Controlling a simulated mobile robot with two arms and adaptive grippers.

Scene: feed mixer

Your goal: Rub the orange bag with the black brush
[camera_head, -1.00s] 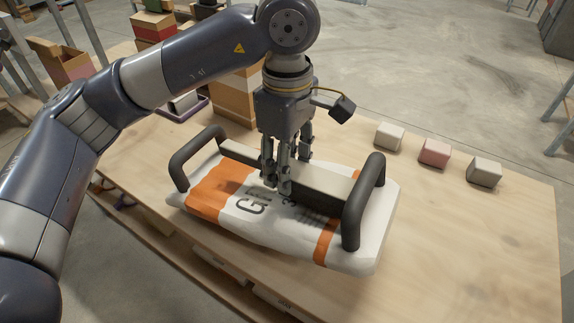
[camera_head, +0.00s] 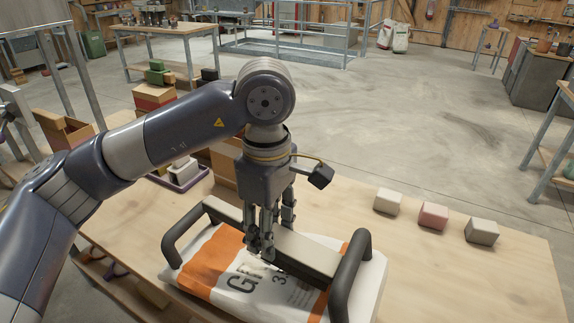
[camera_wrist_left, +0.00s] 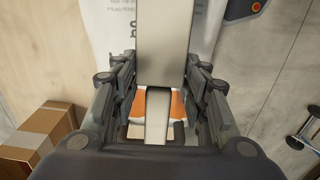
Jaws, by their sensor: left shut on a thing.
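The white bag with orange bands (camera_head: 210,265) lies flat on the wooden table, its lower edge cut off by the head view. The brush has a long pale bar (camera_head: 306,251) with a dark underside and a black handle at each end. It lies across the top of the bag; I cannot tell how firmly it presses. My left gripper (camera_head: 266,245) points down and is shut on the middle of the bar. In the left wrist view the pale bar (camera_wrist_left: 162,45) runs between the fingers, with the bag's printed white side (camera_wrist_left: 108,28) beyond. My right gripper is not in view.
Three small blocks, one pale (camera_head: 387,201), one pink (camera_head: 433,216) and one grey (camera_head: 481,231), stand in a row on the right of the table. A purple-rimmed tray (camera_head: 183,174) and cardboard boxes stand at the left back. The table's right side is otherwise clear.

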